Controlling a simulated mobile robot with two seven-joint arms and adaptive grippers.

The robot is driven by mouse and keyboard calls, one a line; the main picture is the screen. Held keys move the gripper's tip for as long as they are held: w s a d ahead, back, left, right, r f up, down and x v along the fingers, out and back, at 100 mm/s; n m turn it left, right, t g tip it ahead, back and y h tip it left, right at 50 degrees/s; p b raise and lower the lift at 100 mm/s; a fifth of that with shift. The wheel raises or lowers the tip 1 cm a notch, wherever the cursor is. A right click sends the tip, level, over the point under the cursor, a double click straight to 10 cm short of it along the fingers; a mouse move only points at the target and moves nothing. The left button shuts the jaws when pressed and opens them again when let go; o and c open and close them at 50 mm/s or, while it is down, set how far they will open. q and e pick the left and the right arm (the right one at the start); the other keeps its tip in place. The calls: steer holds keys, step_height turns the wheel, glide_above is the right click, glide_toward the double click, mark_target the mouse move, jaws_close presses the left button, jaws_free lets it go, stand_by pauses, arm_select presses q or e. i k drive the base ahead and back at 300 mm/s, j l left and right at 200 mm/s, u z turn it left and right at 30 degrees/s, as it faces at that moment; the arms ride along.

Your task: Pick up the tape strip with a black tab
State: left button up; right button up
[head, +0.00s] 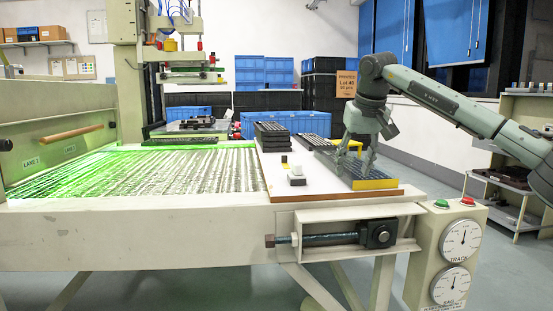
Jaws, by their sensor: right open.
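My right gripper (356,166) points down, open, above a dark keyboard-like panel (346,172) on the white work board. I cannot tell whether its fingertips touch the panel. A yellow strip (376,184) runs along the panel's front edge. No tape strip with a black tab can be made out for sure; it may be too small or hidden by the gripper. My left gripper is not in view.
Stacked dark keyboards (271,137) stand at the board's back left, with another dark keyboard (313,141) beside them. A green-lit ribbed conveyor bed (140,172) fills the left. A gauge box (452,252) stands at front right. The board's front left is bare.

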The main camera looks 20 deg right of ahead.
mark_target(285, 158)
steer(key=i, duration=1.35)
